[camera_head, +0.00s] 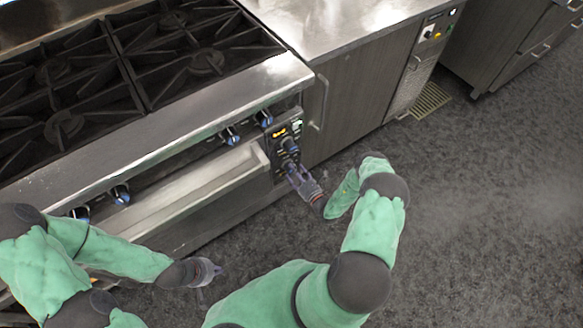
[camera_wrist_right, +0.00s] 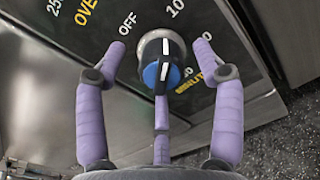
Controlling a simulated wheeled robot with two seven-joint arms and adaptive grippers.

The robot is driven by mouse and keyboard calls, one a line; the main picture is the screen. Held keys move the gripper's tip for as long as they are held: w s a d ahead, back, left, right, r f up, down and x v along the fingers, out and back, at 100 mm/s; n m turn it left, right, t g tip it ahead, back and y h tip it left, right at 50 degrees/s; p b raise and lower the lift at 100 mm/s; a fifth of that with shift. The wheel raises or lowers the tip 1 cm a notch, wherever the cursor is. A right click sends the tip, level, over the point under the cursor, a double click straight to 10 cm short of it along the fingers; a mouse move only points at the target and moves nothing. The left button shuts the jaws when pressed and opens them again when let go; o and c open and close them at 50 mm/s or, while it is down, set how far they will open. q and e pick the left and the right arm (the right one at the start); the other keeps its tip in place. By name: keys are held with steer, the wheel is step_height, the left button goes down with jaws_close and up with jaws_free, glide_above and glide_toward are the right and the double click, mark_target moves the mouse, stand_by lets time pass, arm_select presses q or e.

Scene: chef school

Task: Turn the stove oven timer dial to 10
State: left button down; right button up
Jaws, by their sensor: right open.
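A blue-and-black dial (camera_wrist_right: 163,74) with a white line and a silver ring fills the middle of the right wrist view. My right gripper (camera_head: 295,171) is at the panel. In the wrist view its purple fingers (camera_wrist_right: 162,88) are open around the dial, with gaps at the sides. My left gripper (camera_head: 207,271) is low in front of the stove, away from the panel; its fingers are too small to judge.
Burner knobs (camera_head: 230,134) line the stove front. A grey cabinet (camera_head: 350,100) with a steel top stands to the right. The dark floor (camera_head: 460,220) at right is clear.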

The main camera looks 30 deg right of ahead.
steer(key=s, duration=0.9)
steer(key=shift+d, duration=0.35)
